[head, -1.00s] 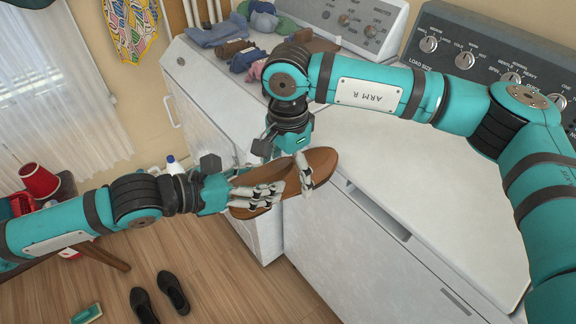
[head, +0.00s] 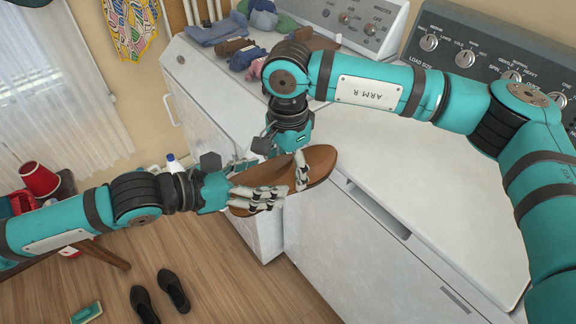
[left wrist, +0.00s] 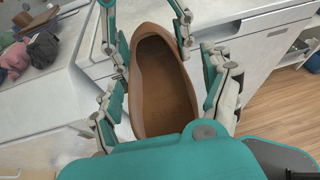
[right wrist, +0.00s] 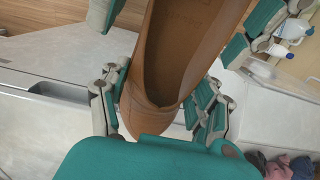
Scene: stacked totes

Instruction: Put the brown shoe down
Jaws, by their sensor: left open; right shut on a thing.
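The brown shoe (head: 318,160) is held in the air in front of the white machines in the head view. My right gripper (head: 290,172) is shut on it from above. My left gripper (head: 262,192) reaches in from the left at the shoe's other end, its fingers open. In the left wrist view the shoe (left wrist: 160,90) lies between the spread fingers, with gaps beside them. In the right wrist view the shoe (right wrist: 180,60) fills the space between the fingers, its opening facing the camera.
White machine tops (head: 400,170) are bare at the right. Folded clothes (head: 250,45) lie at the back of the left machine. Two black shoes (head: 173,290) and a green-topped brush (head: 87,313) lie on the wooden floor. A red bucket (head: 40,180) stands at the far left.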

